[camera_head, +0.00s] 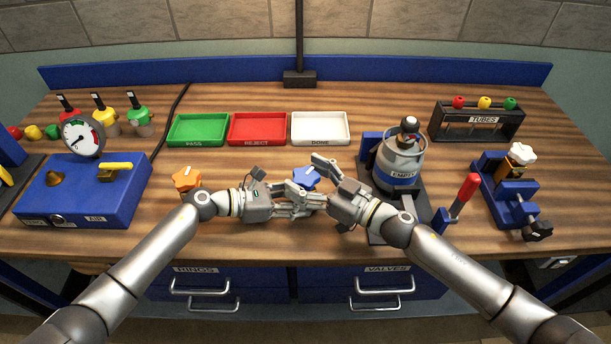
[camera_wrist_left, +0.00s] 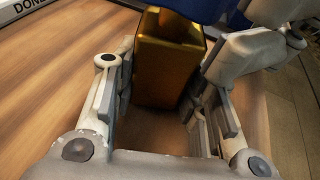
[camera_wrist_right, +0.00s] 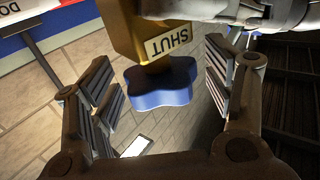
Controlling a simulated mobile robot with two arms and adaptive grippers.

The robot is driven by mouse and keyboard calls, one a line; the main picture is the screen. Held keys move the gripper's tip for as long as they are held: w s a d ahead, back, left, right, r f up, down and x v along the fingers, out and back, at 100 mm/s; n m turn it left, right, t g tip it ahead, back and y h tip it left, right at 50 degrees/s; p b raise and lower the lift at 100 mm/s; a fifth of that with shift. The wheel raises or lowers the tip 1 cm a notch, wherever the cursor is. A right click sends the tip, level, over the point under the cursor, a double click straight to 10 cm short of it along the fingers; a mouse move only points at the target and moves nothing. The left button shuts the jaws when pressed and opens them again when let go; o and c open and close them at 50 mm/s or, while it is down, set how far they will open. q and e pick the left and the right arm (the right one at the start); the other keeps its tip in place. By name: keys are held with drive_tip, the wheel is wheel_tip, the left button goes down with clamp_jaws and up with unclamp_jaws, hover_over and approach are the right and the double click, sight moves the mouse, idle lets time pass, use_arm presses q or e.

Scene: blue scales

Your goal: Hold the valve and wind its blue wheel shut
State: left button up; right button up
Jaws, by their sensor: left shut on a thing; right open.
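The valve's blue wheel (camera_head: 306,177) shows between my two grippers in the head view, above the middle of the bench. My left gripper (camera_head: 301,198) is shut on the valve's brass body (camera_wrist_left: 168,65), which stands between its fingers in the left wrist view. My right gripper (camera_head: 314,182) is open, coming from the right. In the right wrist view the blue wheel (camera_wrist_right: 163,85) lies between its spread fingers, with gaps on both sides. A SHUT label (camera_wrist_right: 170,42) is on the brass body beside the wheel. The grippers hide most of the body in the head view.
An orange-wheeled valve (camera_head: 187,178) lies left of my left gripper. Green PASS (camera_head: 197,142), red REJECT (camera_head: 257,142) and white DONE (camera_head: 320,142) trays stand behind. A fixture with a canister (camera_head: 400,160) stands close right. A blue gauge box (camera_head: 85,200) is at left.

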drive_tip(key=shift+w+a, duration=0.1)
drive_tip(key=shift+a, duration=0.1)
drive_tip(key=c, duration=1)
drive_tip(key=shift+c, duration=0.2)
drive_tip(key=shift+m+t+h, duration=0.4)
drive_tip(key=shift+t, duration=0.1)
drive_tip(key=m+t+h, duration=0.3)
drive_tip(key=h, duration=0.1)
drive_tip(key=shift+a+m, duration=0.15)
drive_tip(key=shift+m, duration=0.15)
drive_tip(key=shift+r+m+t+h, duration=0.2)
drive_tip(key=shift+m+t+h, duration=1.15)
drive_tip(key=shift+h, duration=0.95)
drive_tip(key=shift+m+h, duration=0.45)
drive_tip(key=shift+h, duration=0.05)
